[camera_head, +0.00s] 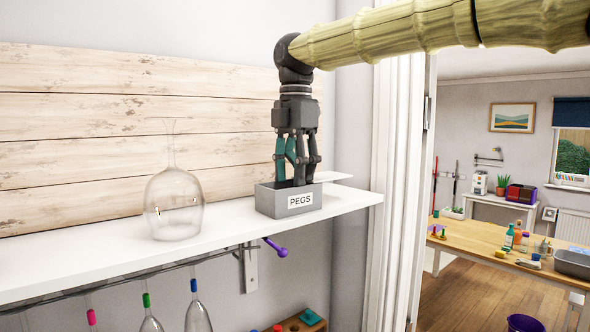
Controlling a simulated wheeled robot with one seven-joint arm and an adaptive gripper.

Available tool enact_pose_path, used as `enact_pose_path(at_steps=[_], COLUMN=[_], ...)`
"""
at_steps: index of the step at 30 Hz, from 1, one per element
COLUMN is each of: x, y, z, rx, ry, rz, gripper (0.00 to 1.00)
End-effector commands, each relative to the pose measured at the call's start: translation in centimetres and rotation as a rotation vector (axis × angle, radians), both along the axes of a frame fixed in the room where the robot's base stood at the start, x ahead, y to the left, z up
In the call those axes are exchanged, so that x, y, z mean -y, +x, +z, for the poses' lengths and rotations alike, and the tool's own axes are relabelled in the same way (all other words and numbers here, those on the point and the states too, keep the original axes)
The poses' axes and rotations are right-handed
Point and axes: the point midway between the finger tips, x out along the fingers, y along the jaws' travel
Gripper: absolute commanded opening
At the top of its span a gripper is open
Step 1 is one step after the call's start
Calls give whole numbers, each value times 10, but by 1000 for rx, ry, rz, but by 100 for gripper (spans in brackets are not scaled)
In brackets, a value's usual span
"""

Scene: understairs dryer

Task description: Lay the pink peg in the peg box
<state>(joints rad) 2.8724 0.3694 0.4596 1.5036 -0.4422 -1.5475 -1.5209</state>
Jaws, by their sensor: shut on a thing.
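The grey peg box (268,202), labelled PEGS, stands upright on the white shelf near its right end. My gripper (299,182) points straight down over the box, with its fingertips at or just below the rim. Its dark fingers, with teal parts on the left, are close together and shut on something. The box wall and the fingers hide what is between the tips, and I see no pink peg there. A small pink piece (91,317) shows at the lower left, on the stem of a hanging glass; I cannot tell whether it is a peg.
A clear upturned glass (172,205) stands on the shelf (100,258) left of the box. Below, more glasses with green (146,300) and blue (194,285) pieces hang from a rail. A purple object (276,248) is beside the bracket. The plank wall is close behind.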

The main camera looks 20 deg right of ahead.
Motion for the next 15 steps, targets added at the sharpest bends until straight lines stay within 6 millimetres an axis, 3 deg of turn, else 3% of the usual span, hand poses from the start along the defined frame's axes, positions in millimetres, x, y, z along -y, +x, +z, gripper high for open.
enact_pose_path(at_steps=[5,13,15], x=[3,5,5], y=[2,4,4], z=[-4,-5,-5], rx=[-6,-5,-5], ry=[-2,-2,-2], rz=[-2,-3,-3], gripper=[20,2,1])
